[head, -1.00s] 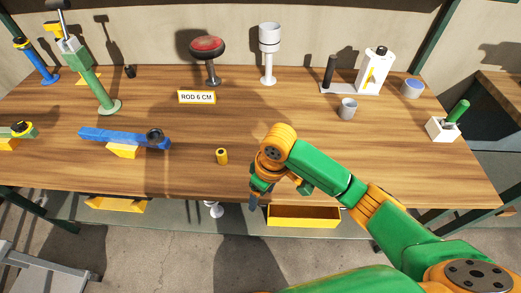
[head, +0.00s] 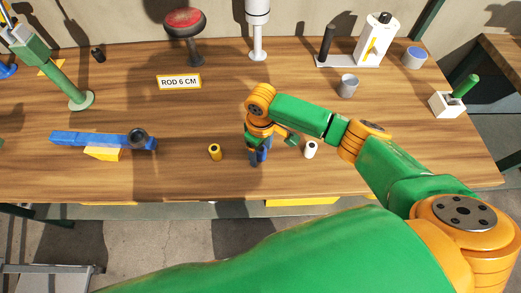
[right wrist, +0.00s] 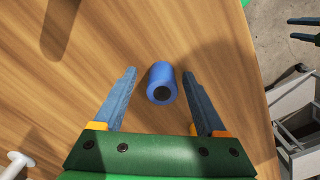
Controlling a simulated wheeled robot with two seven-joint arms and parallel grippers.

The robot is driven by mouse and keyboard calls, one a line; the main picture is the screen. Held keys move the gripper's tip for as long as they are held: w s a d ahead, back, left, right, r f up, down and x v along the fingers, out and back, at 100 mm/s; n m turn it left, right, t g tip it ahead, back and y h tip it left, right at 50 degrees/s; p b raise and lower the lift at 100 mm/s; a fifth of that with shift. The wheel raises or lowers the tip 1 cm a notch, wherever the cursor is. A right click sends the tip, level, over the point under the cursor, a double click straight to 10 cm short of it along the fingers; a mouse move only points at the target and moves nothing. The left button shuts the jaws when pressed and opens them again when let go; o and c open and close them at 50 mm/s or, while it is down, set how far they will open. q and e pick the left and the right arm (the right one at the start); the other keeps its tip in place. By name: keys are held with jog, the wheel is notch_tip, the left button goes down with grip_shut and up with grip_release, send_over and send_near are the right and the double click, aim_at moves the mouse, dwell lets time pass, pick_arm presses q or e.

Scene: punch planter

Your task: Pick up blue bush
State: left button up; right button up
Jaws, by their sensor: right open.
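The blue bush (right wrist: 161,82) is a short blue cylinder with a dark hole in its end. In the right wrist view it is between the fingers of my right gripper (right wrist: 159,73), which is open, with a visible gap on each side. In the head view the right gripper (head: 259,158) is low over the table near the front edge. It largely hides the bush there, and blue bush and bluish fingers are hard to separate. Two dark fingers, apparently my left gripper (right wrist: 303,29), show apart at the right edge of the wrist view.
A yellow bush (head: 215,152) stands left of the right gripper and a white bush (head: 311,149) right of it. A blue lever on a yellow block (head: 104,153) lies further left. A "ROD 6 CM" sign (head: 179,82) and a grey cup (head: 348,86) are behind.

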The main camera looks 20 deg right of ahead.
aim_at(261, 149)
jog(key=shift+s+r, duration=0.15)
jog(key=shift+s, duration=0.1)
jog(key=c, duration=1)
grip_shut()
jog(key=shift+w, duration=0.15)
notch_tip(261, 149, up, 3)
jog(key=shift+r, duration=0.15)
jog(key=s+d+r+b, duration=0.1)
jog(key=s+d+r, duration=0.6)
jog(key=d, duration=0.5)
notch_tip(261, 149, up, 3)
jog(key=shift+s+f, duration=0.15)
jog(key=shift+f, duration=0.05)
